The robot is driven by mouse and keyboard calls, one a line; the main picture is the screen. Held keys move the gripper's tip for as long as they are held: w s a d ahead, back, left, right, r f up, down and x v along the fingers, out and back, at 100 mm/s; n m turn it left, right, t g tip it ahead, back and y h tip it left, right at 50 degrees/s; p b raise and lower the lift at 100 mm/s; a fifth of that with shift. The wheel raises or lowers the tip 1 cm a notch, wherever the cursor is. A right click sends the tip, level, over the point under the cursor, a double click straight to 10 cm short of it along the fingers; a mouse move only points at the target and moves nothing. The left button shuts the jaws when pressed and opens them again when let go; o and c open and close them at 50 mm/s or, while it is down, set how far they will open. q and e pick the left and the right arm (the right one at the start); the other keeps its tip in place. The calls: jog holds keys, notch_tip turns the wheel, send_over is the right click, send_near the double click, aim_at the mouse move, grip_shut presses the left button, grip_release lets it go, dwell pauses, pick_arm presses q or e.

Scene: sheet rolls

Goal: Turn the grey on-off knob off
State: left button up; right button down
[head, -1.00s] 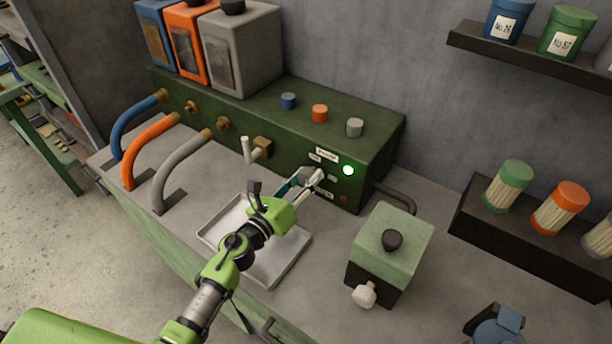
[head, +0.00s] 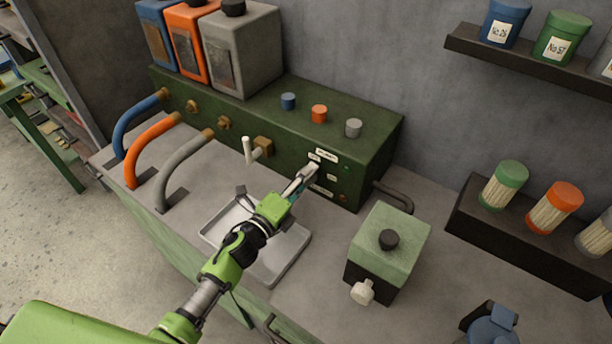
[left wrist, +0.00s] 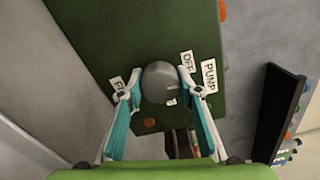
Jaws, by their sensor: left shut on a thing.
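The grey on-off knob (left wrist: 158,80) is on the front of the dark green box, in the middle of the left wrist view. My left gripper (left wrist: 161,94) has one finger on each side of it and is shut on it. A small pale mark shows on the knob. An OFF label (left wrist: 188,62) and a PUMP label (left wrist: 209,75) are beside the right finger; another label is partly covered by the left finger. In the head view my left gripper (head: 311,172) hides the knob. A small green lamp (head: 346,168) beside it looks dim. My right gripper is not in view.
A metal tray (head: 288,263) lies under my left arm. A pale handle (head: 248,150) sticks out of the green box (head: 376,150) left of the gripper. A green-topped box (head: 400,240) with a white knob stands to the right.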

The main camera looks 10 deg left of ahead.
pick_arm(q)
jog(key=shift+n, duration=0.6)
jog(key=o, duration=1.1)
jog(key=v, duration=1.2)
jog(key=shift+s+a+f, duration=0.1)
jog(key=shift+f, duration=0.05)
